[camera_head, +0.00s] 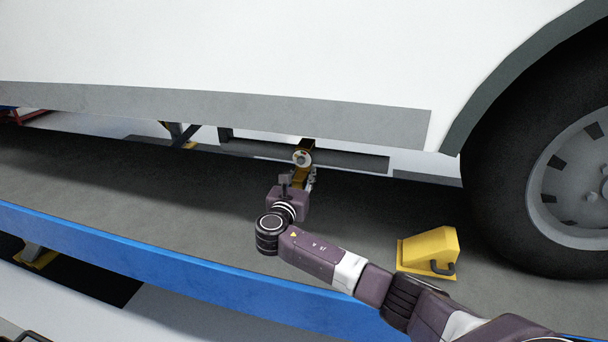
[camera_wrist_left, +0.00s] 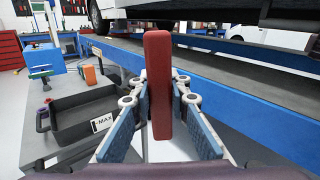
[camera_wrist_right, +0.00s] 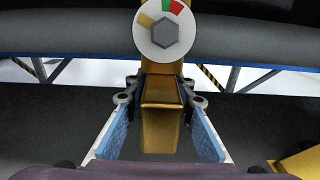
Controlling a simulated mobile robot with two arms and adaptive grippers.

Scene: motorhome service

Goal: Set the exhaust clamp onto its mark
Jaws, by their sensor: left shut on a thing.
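The exhaust clamp (camera_head: 303,157) sits at the pipe under the vehicle, with a pale round face and a gold arm. In the right wrist view its face shows a grey hex head (camera_wrist_right: 166,34) and yellow, red and green sectors. The gold arm (camera_wrist_right: 161,120) points down between the fingers of my right gripper (camera_wrist_right: 160,92). The fingertips are at both sides of it; I cannot tell whether they press on it. My left gripper (camera_wrist_left: 158,90) is shut on an upright red bar (camera_wrist_left: 158,60), out of the head view.
The dark exhaust pipe (camera_head: 350,161) runs under the sill. A yellow wheel chock (camera_head: 430,250) stands by the tyre (camera_head: 515,150). A blue-edged lift platform (camera_head: 150,262) runs along the front. A black tray (camera_wrist_left: 85,115) and an orange item (camera_wrist_left: 90,74) are on the left.

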